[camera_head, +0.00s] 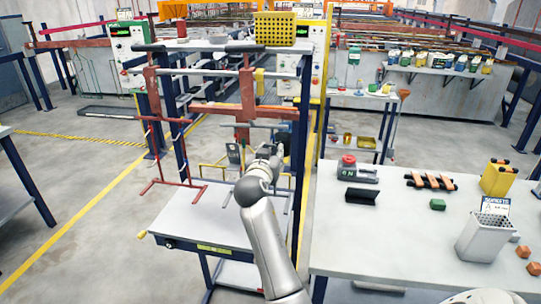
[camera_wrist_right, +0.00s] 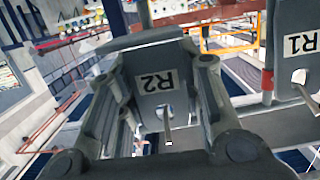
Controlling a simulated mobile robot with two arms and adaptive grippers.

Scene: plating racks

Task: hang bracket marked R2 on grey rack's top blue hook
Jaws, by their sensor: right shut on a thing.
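The bracket marked R2 (camera_wrist_right: 154,98) is a grey plate whose label reads upside down in the right wrist view. It sits between the fingers of my right gripper (camera_wrist_right: 163,72), which is shut on it. In the head view my right gripper (camera_head: 272,153) is at the rack frame above the grey bench, and it largely hides this bracket. A bracket marked R1 (camera_wrist_right: 300,45) stands beside it at the right of the wrist view. A dark labelled plate (camera_head: 233,153) shows just left of my gripper in the head view. I cannot make out the blue hook. My left gripper is not in view.
A red rack frame (camera_head: 243,108) stands behind the grey bench (camera_head: 205,222). A yellow perforated basket (camera_head: 282,29) is on the shelf above. The right-hand table (camera_head: 390,235) holds a scale, a dark block, orange pieces and a grey bin (camera_head: 483,240).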

